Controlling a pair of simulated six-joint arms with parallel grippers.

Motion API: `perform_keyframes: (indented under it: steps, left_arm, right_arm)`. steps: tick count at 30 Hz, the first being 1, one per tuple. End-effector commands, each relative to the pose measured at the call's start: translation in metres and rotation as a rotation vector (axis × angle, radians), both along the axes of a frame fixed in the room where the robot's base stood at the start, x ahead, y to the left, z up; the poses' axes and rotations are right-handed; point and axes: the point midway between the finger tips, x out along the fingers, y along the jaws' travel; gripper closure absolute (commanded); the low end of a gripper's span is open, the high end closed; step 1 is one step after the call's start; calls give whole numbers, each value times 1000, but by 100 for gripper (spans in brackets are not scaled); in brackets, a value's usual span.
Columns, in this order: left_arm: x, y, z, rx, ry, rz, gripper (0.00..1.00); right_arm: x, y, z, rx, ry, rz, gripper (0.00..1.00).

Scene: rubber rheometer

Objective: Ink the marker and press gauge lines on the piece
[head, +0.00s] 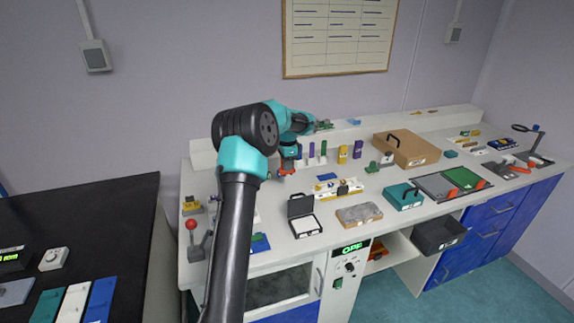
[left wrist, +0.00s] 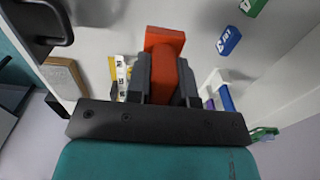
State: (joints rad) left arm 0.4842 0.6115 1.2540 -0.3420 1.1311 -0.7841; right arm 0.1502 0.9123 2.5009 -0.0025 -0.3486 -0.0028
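My left gripper (head: 284,171) hangs over the left-middle of the white bench. In the left wrist view the left gripper (left wrist: 163,75) is shut on a red-orange block-like tool (left wrist: 165,42), whose wide end sticks out past the fingertips. The same red tool (head: 285,173) shows small in the head view; I cannot tell whether it touches the bench. An open black case with a white pad (head: 304,225) lies on the bench in front. I cannot surely pick out the rubber piece. My right gripper is in neither view.
A yellow-and-white device (head: 338,189) and a grey stone slab (head: 358,215) are near the gripper. Behind stand small upright coloured blocks (head: 343,154). A teal box (head: 403,197) and a brown box (head: 406,148) are to the right. A black table (head: 100,220) is at left.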

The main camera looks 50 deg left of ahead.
Motion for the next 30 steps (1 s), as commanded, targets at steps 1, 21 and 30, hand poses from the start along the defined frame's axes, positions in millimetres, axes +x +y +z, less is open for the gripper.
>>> perform_keyframes:
  steps: [1, 21, 30]
  left_arm:
    - [0, 0, 0, 0, 0, 0, 85]
    - [1, 0, 34, 1, -3, 0, 94]
    - [0, 0, 57, 1, -1, 0, 94]
  right_arm:
    - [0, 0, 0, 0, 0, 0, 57]
    - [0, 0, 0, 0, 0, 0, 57]
    - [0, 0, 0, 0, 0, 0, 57]
